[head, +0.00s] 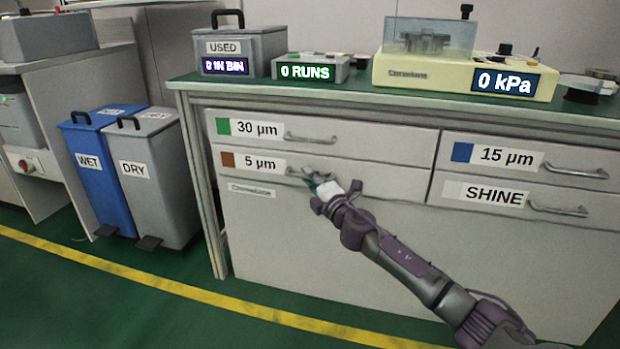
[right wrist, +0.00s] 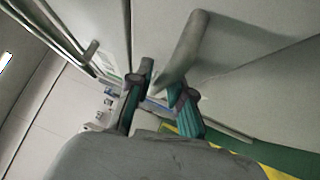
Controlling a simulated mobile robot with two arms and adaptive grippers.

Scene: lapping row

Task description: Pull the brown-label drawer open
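The brown-label drawer (head: 262,176), marked 5 µm, is in the left stack of the cabinet, below the green-label 30 µm drawer. Its front looks flush with the cabinet. Its bar handle (head: 325,173) shows above my right gripper (head: 314,181) in the head view. In the right wrist view, my right gripper's two teal fingers (right wrist: 165,100) are apart, and a grey bar handle (right wrist: 187,45) reaches down toward the gap between them. I cannot tell whether the fingers touch it. My left gripper is not in view.
The green-label drawer (head: 350,141) is close above. Blue-label (head: 555,163) and SHINE (head: 450,190) drawers are to the right. The green worktop (head: 330,89) carries a used bin, runs counter and pressure machine. Wet and dry bins (head: 158,180) stand left; floor in front is clear.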

